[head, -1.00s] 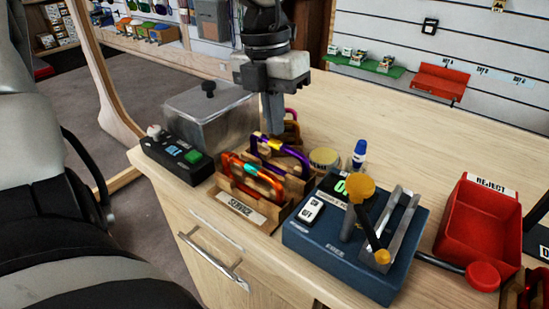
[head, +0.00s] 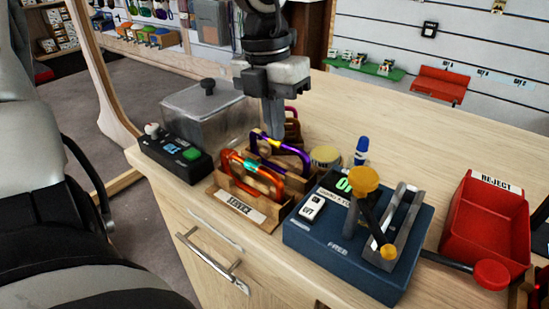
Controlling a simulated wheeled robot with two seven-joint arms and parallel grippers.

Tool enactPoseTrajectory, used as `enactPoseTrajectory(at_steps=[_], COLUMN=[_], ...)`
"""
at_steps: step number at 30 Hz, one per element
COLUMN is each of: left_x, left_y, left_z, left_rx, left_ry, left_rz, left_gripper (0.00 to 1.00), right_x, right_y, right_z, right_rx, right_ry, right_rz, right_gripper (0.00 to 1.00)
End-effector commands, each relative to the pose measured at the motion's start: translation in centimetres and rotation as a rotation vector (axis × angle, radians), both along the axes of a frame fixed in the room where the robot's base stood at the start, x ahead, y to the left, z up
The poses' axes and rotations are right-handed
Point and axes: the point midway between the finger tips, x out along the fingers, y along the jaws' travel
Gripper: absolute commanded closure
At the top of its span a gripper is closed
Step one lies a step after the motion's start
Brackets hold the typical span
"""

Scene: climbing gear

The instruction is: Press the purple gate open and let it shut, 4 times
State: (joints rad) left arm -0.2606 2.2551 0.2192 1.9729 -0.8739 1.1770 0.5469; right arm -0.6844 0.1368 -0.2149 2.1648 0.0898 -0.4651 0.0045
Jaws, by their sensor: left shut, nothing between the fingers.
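A purple carabiner (head: 294,153) with a yellow section stands upright in a wooden rack (head: 222,197), behind an orange carabiner (head: 231,160) with a teal section. Part of another, reddish carabiner (head: 291,114) shows behind them. My left gripper (head: 274,132) points straight down with its fingers shut and empty. Its tips are at the top of the purple carabiner in the picture; I cannot tell whether they touch it. I cannot make out the gate's position. My right gripper is not in view.
A black box with a green button (head: 192,153) and a lidded clear container (head: 190,105) stand left of the rack. A blue test device (head: 335,250) with a yellow-knobbed lever is at right, with a red reject bin (head: 485,230) beyond.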

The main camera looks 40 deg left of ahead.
Motion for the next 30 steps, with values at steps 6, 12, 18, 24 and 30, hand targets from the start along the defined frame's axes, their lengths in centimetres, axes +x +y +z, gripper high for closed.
enactPoseTrajectory(at_steps=[6, 12, 18, 24, 30], left_x=[-0.1, -0.1, -0.1, -0.1, -0.1], left_y=[0.0, 0.1, 0.0, 0.1, 0.0], left_z=[-1.1, -0.7, 1.1, 3.3, 5.3], left_rx=[0.0, 0.0, 0.0, 0.002, 0.0], left_ry=[0.006, 0.007, 0.005, 0.004, 0.003], left_rz=[0.0, 0.0, 0.0, 0.001, 0.0], left_gripper=[1.0, 1.0, 1.0, 1.0, 1.0], right_x=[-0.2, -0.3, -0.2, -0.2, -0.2], right_y=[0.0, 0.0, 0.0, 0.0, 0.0], right_z=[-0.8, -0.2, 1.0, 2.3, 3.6], right_rx=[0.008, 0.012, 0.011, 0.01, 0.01], right_ry=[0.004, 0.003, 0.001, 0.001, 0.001], right_rz=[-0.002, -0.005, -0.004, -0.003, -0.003], right_gripper=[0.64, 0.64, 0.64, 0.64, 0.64])
